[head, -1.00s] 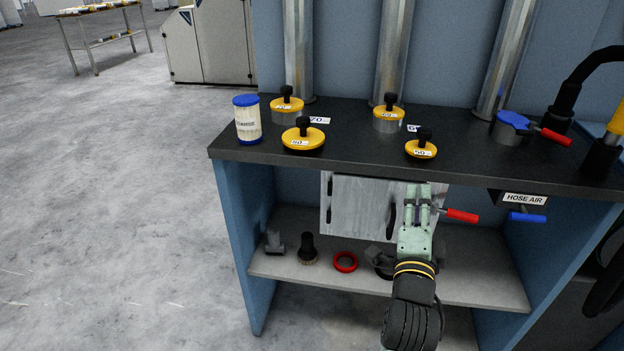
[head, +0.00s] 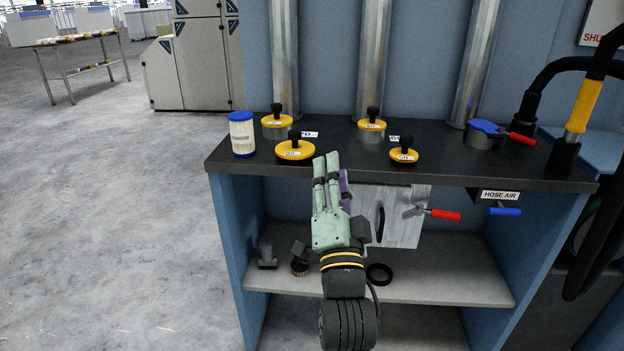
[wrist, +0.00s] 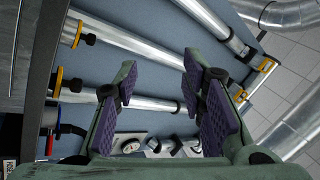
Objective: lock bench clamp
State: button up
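A small metal clamp with a red handle (head: 441,214) sits at the right side of a grey metal plate (head: 403,230) below the bench top's front edge. Its handle points right, roughly level. My gripper (head: 326,158) is left of and above it, apart from the handle, with its fingers pointing up in front of the bench edge. In the wrist view my gripper (wrist: 160,100) has its two purple-padded fingers well apart, with nothing between them. The plate's left part is hidden behind my gripper.
The black bench top (head: 335,172) bears several yellow-lidded ports, a blue-lidded jar (head: 242,135) and a blue-capped port (head: 483,132) with another red handle. A blue lever (head: 505,212) hangs under the HOSE AIR sign (head: 499,195). Small fittings lie on the lower shelf (head: 440,285).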

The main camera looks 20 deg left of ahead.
aim_at(419, 211)
jog(key=i+l+z, duration=0.1)
jog(key=z, duration=0.25)
jog(key=i+z, duration=0.5)
jog(key=z, duration=0.2)
jog(key=j, duration=0.1)
